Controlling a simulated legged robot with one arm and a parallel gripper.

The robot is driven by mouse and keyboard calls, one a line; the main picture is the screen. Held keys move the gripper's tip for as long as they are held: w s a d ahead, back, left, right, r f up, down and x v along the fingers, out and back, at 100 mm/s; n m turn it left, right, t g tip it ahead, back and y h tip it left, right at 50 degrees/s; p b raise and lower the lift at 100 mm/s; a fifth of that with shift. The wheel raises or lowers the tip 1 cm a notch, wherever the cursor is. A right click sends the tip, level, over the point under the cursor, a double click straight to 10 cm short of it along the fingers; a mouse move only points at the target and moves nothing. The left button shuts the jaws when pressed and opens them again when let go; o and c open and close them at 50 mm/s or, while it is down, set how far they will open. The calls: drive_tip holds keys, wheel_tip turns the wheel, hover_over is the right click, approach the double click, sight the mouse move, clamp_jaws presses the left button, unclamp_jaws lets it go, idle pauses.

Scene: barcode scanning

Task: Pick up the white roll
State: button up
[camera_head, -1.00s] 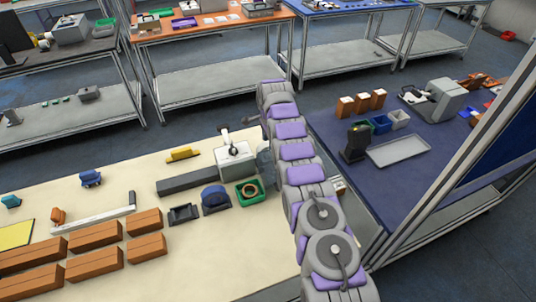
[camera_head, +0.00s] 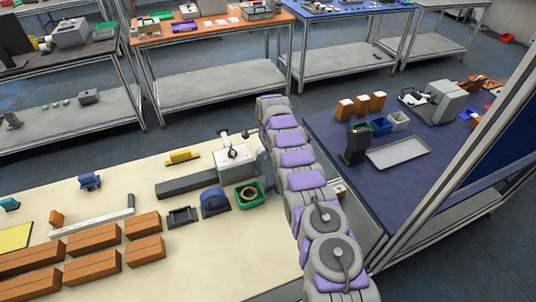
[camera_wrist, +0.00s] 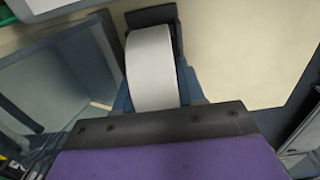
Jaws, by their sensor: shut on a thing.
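The white roll (camera_wrist: 151,68) is in the middle of the wrist view, its curved white side facing the camera. My gripper (camera_wrist: 154,20) is shut on it; a dark finger shows at the roll's far end and along its right side. The near end of the roll is hidden by the dark edge of my gripper. In the head view my arm covers most of the gripper, and the roll cannot be made out there.
The cream table (camera_head: 215,270) holds a white machine (camera_head: 234,158), a green bin (camera_head: 249,194), a blue-grey holder (camera_head: 215,201) and several brown boxes (camera_head: 93,236). A blue table (camera_head: 405,185) with a grey tray (camera_head: 398,154) stands to the right, beside a metal post.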

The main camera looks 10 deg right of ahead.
drive_tip(key=shift+a, duration=0.3)
drive_tip(key=c, duration=0.4)
drive_tip(key=shift+r, duration=0.1)
